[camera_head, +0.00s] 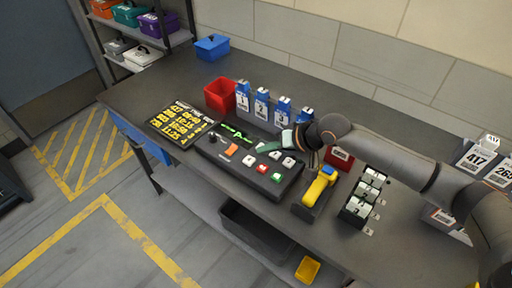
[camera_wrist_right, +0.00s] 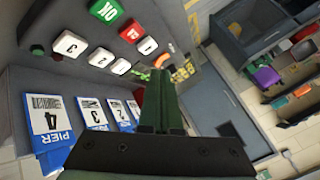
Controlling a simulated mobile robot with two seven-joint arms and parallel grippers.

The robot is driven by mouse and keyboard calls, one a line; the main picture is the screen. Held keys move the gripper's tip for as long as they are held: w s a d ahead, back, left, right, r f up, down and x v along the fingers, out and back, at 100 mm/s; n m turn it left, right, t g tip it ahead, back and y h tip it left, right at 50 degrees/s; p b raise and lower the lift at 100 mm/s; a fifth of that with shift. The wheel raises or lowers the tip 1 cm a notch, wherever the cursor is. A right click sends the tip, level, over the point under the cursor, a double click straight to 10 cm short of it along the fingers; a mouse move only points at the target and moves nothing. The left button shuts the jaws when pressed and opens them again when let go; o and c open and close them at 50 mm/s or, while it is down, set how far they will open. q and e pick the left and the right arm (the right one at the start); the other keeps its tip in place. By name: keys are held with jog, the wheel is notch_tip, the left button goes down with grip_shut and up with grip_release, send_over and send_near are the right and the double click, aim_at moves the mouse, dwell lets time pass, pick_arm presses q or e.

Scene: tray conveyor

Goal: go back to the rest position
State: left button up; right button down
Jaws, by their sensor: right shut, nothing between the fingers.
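My right arm comes in from the right in the head view. Its gripper (camera_head: 272,146) is over the back edge of the black button panel (camera_head: 250,180), in front of the blue card holders. In the right wrist view the green fingers (camera_wrist_right: 160,95) are pressed together with nothing between them. The panel's white, red and green buttons (camera_wrist_right: 103,9) show beyond the fingers at the upper left. I cannot tell how far the fingertips are above the panel. My left gripper is in neither view.
Blue card holders (camera_head: 262,103) and a red bin (camera_head: 220,95) stand behind the panel. A yellow-handled lever (camera_head: 319,187) and a block of number wheels (camera_head: 363,198) stand to its right. A black board with yellow writing (camera_head: 179,123) lies to the left.

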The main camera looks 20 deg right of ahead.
jog(key=s+a+f+n+g, duration=0.1)
jog(key=s+a+f+n, duration=0.1)
jog(key=s+a+f, duration=0.3)
jog(key=s+a+n, duration=0.2)
jog(key=s, duration=0.6)
jog(key=s+d+f+m+g+h, duration=0.1)
jog(key=s+d+f+h, duration=0.15)
jog(key=s+d, duration=0.45)
jog(key=s+d+f+m+g+h, duration=0.1)
jog(key=s+d+h, duration=0.35)
jog(key=s, duration=0.45)
jog(key=w+a+f+t+y, duration=0.1)
jog(key=w+a+f+t, duration=0.1)
jog(key=f, duration=0.3)
jog(key=w+a+f+t+y, duration=0.2)
jog(key=f+t, duration=0.1)
jog(key=f, duration=0.2)
jog(key=shift+w+f, duration=0.15)
jog(key=shift+f, duration=0.2)
